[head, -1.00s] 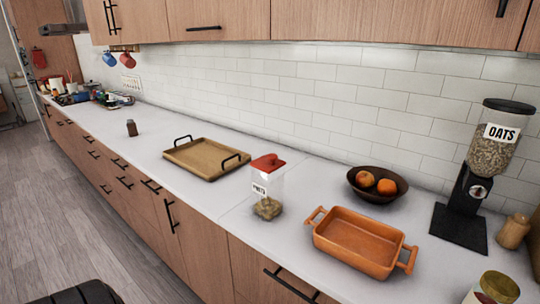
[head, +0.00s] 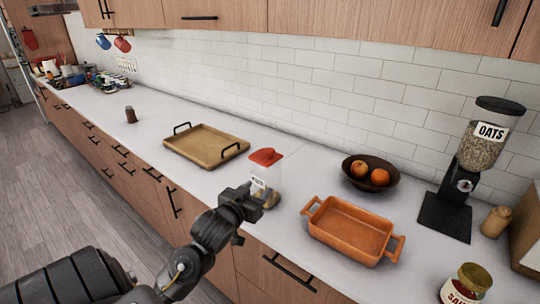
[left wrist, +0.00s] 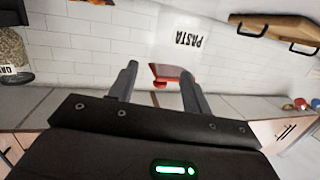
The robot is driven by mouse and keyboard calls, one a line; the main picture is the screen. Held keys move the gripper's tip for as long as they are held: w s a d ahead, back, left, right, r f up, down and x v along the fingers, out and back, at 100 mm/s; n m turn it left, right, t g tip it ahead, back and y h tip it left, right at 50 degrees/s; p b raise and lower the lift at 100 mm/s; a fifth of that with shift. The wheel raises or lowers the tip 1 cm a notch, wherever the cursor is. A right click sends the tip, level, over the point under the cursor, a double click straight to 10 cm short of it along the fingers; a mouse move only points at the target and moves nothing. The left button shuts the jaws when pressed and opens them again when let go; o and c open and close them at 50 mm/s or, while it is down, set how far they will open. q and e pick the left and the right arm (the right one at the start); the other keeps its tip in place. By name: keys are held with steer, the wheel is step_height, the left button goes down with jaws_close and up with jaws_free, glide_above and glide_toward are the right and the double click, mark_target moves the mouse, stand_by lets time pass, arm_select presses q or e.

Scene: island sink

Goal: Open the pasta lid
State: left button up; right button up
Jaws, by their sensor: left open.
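The pasta jar (head: 274,173) is a clear container standing upright on the counter, with a red lid (head: 266,156) on top. In the left wrist view, turned upside down, its "PASTA" label (left wrist: 190,39) and red lid (left wrist: 173,71) show. My left gripper (head: 250,192) is in front of the jar and hides part of its lower body. In the left wrist view its two fingers (left wrist: 160,70) are spread apart, with the lid seen between and beyond them. I cannot tell whether they touch the jar. My right gripper is not in view.
A wooden tray (head: 206,146) with black handles lies left of the jar. An orange baking dish (head: 350,230) stands to the right, with a fruit bowl (head: 350,168) behind it. An oats dispenser (head: 481,158) stands further right. The counter left of the tray is mostly clear.

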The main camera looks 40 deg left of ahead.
arm_select(q)
steer(key=t, duration=0.2)
glide_toward(268, 154)
steer(key=shift+y, duration=0.4)
steer(key=p+x, duration=0.2)
steer(key=x, duration=0.8)
steer(key=shift+w+d+f+p, duration=0.1)
steer(key=shift+w+f+p, duration=0.05)
steer(key=shift+w+p, duration=0.2)
steer(key=shift+w+f, duration=0.1)
steer(key=shift+w, duration=0.3)
steer(key=shift+c, duration=1.1)
jaws_close()
